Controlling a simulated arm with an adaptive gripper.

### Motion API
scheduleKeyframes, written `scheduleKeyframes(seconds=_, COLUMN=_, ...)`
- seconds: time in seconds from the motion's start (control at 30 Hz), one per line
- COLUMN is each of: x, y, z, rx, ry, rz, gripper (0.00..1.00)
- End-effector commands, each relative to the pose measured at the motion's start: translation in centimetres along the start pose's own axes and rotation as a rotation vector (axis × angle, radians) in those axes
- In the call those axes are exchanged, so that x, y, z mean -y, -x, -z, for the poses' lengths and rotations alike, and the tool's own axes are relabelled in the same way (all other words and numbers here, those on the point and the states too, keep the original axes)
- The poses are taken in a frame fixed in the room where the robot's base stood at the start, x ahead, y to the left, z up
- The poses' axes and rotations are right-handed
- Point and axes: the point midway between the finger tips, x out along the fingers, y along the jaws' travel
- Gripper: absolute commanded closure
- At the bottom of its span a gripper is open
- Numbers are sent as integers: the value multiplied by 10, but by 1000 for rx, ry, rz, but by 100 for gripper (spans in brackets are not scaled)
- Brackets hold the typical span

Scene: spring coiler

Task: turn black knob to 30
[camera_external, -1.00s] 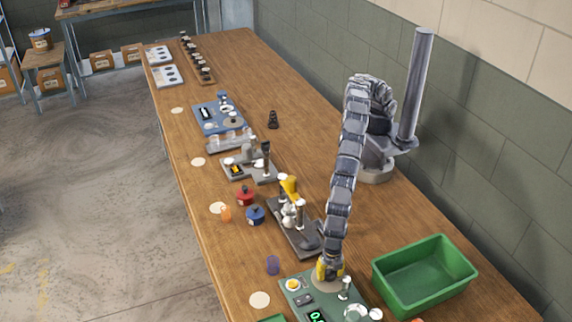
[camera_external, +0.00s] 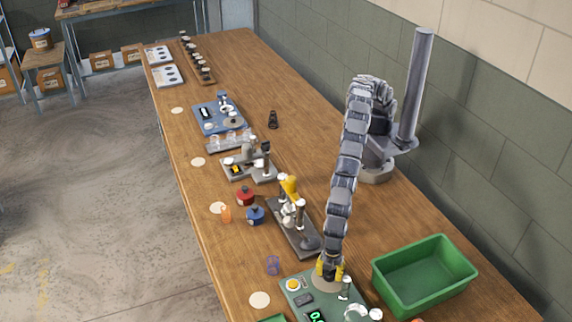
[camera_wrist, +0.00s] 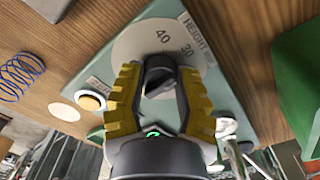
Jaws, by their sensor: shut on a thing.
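The black knob (camera_wrist: 158,78) sits on a pale round dial (camera_wrist: 140,45) on the green spring coiler panel (camera_wrist: 240,78). In the wrist view the dial shows 40 and 30 beyond the knob, with a label reading HEIGHT. My gripper (camera_wrist: 160,92) has its yellow fingers on both sides of the knob and is shut on it. The knob's pointer mark cannot be made out. In the external view my gripper (camera_external: 330,270) is down at the coiler panel (camera_external: 298,275) and hides the knob.
A green bin (camera_external: 425,275) stands right of the coiler. A yellow-white button (camera_wrist: 90,101) is on the panel. A blue spring (camera_wrist: 18,78) lies on the wooden table. In the external view, a blue jar (camera_external: 255,215) and a red jar (camera_external: 245,195) stand farther back.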

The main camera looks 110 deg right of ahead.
Motion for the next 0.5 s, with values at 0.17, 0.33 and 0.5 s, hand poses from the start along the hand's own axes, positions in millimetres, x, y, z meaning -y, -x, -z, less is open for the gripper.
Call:
scheduleKeyframes(seconds=0.17, x=0, y=-2, z=-1, rx=2, ry=-14, rz=1, gripper=100)
scheduleKeyframes(seconds=0.33, x=0, y=-2, z=-1, rx=3, ry=-14, rz=1, gripper=100)
scheduleKeyframes(seconds=0.5, x=0, y=-2, z=-1, rx=3, ry=-14, rz=1, gripper=51)
